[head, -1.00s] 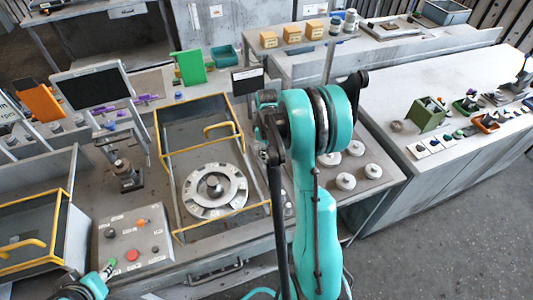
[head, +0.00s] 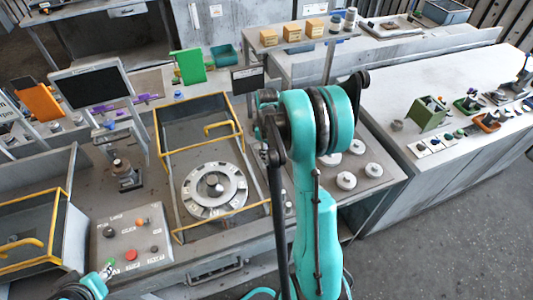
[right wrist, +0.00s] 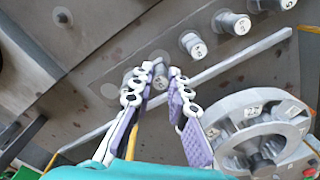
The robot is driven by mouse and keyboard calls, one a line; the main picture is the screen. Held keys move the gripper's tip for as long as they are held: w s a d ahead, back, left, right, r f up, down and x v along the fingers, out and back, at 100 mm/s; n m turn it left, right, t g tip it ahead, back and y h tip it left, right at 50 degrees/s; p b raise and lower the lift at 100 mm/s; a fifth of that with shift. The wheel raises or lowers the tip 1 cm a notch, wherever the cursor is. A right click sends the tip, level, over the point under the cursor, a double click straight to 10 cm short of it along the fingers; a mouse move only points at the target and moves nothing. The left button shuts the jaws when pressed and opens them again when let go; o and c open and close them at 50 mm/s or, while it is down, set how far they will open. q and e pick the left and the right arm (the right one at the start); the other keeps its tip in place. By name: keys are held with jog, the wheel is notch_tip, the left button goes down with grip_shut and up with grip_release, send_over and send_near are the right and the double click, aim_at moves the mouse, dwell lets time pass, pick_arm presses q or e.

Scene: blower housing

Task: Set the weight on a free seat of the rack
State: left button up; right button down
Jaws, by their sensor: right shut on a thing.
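My right gripper (right wrist: 161,72) has its two purple-padded fingers closed around the weight, of which only a small grey part shows between the tips. In the head view my own right arm hides this gripper and the weight. The rack is the grey plate (head: 388,176) at the right end of the bench, with several pale round weights (head: 346,180) on it. In the right wrist view numbered weights (right wrist: 193,46) stand in a row, and pale round seats (right wrist: 62,17) show bare. The fingertips are over the plate, but their height above it is unclear.
A numbered ring (head: 214,190) lies inside a yellow-edged housing (head: 160,130), left of my right arm; the ring also shows near the fingers in the right wrist view (right wrist: 225,120). A control box (head: 130,245) stands at front left. A white bench (head: 430,90) is at right.

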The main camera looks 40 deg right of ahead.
jog(key=shift+f, duration=0.15)
jog(key=shift+f+b, duration=0.35)
jog(key=shift+b, duration=0.15)
jog(key=shift+f, duration=0.15)
dwell(0.4)
jog(key=shift+f+b, duration=0.35)
jog(key=shift+b, duration=0.1)
jog(key=c, duration=1.4)
grip_release()
jog(key=shift+r, duration=0.2)
